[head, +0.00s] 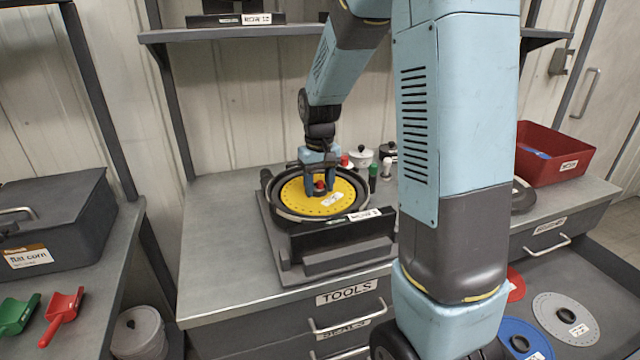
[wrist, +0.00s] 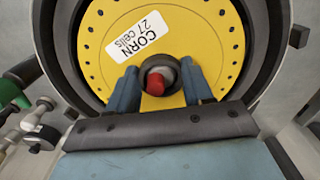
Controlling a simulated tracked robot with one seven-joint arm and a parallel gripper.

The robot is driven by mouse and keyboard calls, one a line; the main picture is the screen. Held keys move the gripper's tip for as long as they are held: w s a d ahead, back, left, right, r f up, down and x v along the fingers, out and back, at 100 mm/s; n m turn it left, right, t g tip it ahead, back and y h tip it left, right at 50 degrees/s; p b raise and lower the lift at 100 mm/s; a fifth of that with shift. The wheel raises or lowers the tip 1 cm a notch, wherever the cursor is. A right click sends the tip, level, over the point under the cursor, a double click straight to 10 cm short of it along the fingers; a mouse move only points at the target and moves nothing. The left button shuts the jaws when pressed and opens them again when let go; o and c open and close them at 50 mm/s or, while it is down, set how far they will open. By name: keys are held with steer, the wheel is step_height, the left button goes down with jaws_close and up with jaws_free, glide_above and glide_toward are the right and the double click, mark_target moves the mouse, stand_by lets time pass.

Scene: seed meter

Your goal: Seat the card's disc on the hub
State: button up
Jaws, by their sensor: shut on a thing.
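The yellow disc (head: 298,200) lies inside the round dark housing of the seed meter (head: 271,208) on the bench. Its white label reads CORN, with a cell count that looks like 21 or 27, in the wrist view (wrist: 137,37). My gripper (head: 320,188) points down at the disc's middle, its two blue fingers (wrist: 160,84) shut on the disc's dark central boss. A red tip (wrist: 155,87) shows in the boss. Whether the disc lies fully down on the hub cannot be told. I make out no readable card.
An open drawer at lower right holds a blue disc (head: 520,335), a grey disc (head: 566,318) and part of a red one. A red bin (head: 560,150) stands at right. Small bottles and pots (head: 361,156) stand behind the meter. A "flat corn" box (head: 50,215) and scoops are at left.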

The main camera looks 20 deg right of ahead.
steer(key=shift+f, duration=0.4)
stand_by(1.0)
steer(key=o, duration=1.1)
steer(key=shift+c, duration=0.2)
steer(key=shift+c, duration=1.4)
steer(key=shift+c, duration=0.2)
steer(key=shift+c, duration=1)
steer(key=shift+o, duration=1.2)
steer(key=shift+r, duration=0.1)
